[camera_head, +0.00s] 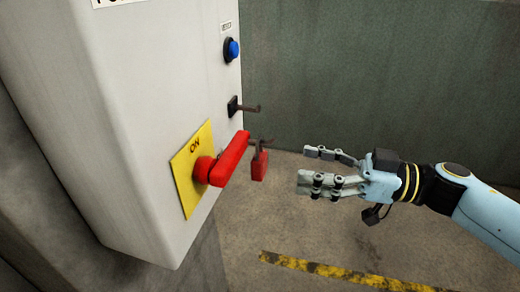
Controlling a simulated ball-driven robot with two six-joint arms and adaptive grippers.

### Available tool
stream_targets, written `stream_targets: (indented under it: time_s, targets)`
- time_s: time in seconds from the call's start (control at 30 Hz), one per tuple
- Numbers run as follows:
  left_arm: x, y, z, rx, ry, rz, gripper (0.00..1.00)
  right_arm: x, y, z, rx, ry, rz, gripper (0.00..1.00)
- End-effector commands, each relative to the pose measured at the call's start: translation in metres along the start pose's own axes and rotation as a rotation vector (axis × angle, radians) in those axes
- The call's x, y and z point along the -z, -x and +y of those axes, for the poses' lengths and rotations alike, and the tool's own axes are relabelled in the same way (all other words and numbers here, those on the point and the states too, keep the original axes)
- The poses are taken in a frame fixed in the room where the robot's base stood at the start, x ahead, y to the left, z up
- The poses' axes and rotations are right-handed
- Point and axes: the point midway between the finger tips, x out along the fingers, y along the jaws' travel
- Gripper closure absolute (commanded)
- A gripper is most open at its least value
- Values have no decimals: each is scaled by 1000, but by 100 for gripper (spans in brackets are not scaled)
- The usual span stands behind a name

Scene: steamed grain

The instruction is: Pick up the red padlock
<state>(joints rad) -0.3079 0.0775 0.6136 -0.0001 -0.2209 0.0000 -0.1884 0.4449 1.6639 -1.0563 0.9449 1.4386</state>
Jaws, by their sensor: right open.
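The red padlock (259,167) hangs by its shackle from a thin hook on the side of the grey cabinet, just right of the red switch handle. My right gripper (310,168) comes in from the right. It is open and empty, its fingers pointing left at the padlock, with a small gap between the fingertips and the padlock in the picture. My left gripper is not in view.
The grey cabinet (130,100) fills the left side. A red rotary handle (228,160) on a yellow ON plate (187,185) sticks out close to the padlock. Floor with yellow-black tape (340,272) lies below.

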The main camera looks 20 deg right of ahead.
Motion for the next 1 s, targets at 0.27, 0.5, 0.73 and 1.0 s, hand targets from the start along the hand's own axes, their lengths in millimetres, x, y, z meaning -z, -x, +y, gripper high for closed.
stream_targets:
  time_s: [0.27,0.5,0.73,1.0]
  targets:
    - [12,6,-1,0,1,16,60,0,-32,1,-4,-1,2,35]
    - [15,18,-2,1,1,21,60,2,-68,6,-4,-2,5,35]
    - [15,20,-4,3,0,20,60,0,-82,6,-4,-1,2,35]
    - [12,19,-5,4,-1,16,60,0,-82,6,-5,-1,1,50]
